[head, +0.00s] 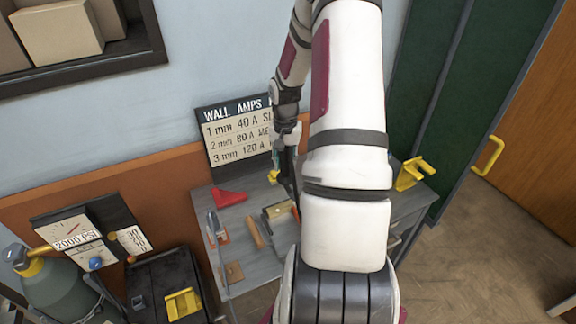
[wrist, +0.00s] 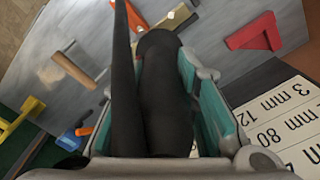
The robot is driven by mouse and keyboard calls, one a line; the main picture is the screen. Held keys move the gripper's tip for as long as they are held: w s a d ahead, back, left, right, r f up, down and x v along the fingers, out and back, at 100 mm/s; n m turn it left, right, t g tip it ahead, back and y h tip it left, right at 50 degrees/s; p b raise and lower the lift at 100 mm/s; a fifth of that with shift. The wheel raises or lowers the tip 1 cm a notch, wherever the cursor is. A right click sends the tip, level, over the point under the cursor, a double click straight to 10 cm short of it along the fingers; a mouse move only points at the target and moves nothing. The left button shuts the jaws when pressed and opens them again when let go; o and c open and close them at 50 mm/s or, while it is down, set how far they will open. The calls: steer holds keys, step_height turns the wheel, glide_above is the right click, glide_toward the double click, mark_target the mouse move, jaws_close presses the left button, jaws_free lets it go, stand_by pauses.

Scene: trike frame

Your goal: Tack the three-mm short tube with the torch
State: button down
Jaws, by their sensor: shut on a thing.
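My gripper (head: 285,172) is over the back of the grey workbench, partly hidden by my arm in the head view. In the wrist view its teal-lined fingers (wrist: 208,90) are shut on a thick black handle, which looks like the torch (wrist: 165,85). A slimmer black rod or cable (wrist: 125,90) runs beside the handle. The torch tip is not clear in either view. A brown bar or tube (wrist: 75,68) lies on the bench, and it also shows in the head view (head: 254,233). I cannot tell which piece is the three-mm short tube.
A sign (head: 236,130) behind the bench lists 3 mm at 120 A. A red angle piece (head: 229,197) and a yellow bracket (head: 412,173) are on the grey bench (head: 236,290). A black machine (head: 150,275), a gauge panel (head: 80,235) and a gas cylinder (head: 65,290) stand left.

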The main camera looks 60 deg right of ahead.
mark_target(285, 152)
steer(key=shift+r+p, duration=0.6)
steer(key=shift+r, duration=1.25)
